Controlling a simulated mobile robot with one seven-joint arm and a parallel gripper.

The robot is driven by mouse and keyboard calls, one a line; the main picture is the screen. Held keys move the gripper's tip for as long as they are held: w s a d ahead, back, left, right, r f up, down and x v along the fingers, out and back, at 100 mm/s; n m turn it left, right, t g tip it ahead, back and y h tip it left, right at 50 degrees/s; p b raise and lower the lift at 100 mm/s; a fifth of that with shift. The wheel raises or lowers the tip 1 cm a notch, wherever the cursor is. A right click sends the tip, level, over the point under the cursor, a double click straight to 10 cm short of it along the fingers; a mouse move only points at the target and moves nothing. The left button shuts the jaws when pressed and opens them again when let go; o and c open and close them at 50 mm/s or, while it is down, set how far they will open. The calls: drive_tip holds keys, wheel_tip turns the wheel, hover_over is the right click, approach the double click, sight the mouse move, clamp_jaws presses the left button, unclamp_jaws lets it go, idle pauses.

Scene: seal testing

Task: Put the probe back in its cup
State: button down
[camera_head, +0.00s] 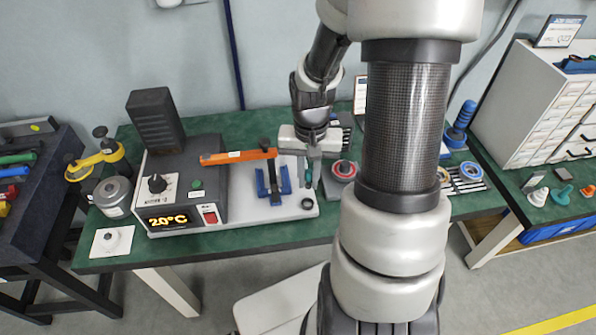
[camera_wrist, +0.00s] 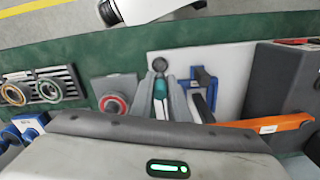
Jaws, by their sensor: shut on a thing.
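My gripper (camera_head: 310,172) is shut on the probe, a slim rod with a teal grip (camera_head: 309,174), and holds it roughly upright above the right part of the white base plate (camera_head: 243,188). In the wrist view the teal and white probe (camera_wrist: 160,88) sits between the two grey fingers. A small dark cup (camera_head: 307,203) stands near the plate's front right corner, a little in front of the probe in the head view. The probe's lower tip is hard to make out, and I cannot tell its exact height above the plate.
An orange lever (camera_head: 238,156) and a blue fixture (camera_head: 272,185) stand left of my gripper. The grey control box (camera_head: 182,186) reads 20°C. A grey block with a red ring (camera_head: 343,169) is close on the right. The green bench (camera_head: 270,233) is clear in front.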

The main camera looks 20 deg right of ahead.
drive_tip(key=shift+f+b, duration=1.7)
drive_tip(key=shift+f, duration=0.4)
drive_tip(key=shift+f, duration=0.1)
drive_tip(key=shift+f+b, duration=1)
drive_tip(key=shift+f, duration=0.15)
drive_tip(key=shift+f, duration=0.15)
drive_tip(key=c, duration=1.6)
unclamp_jaws()
wheel_tip(320, 180, up, 8)
drive_tip(key=p, duration=0.6)
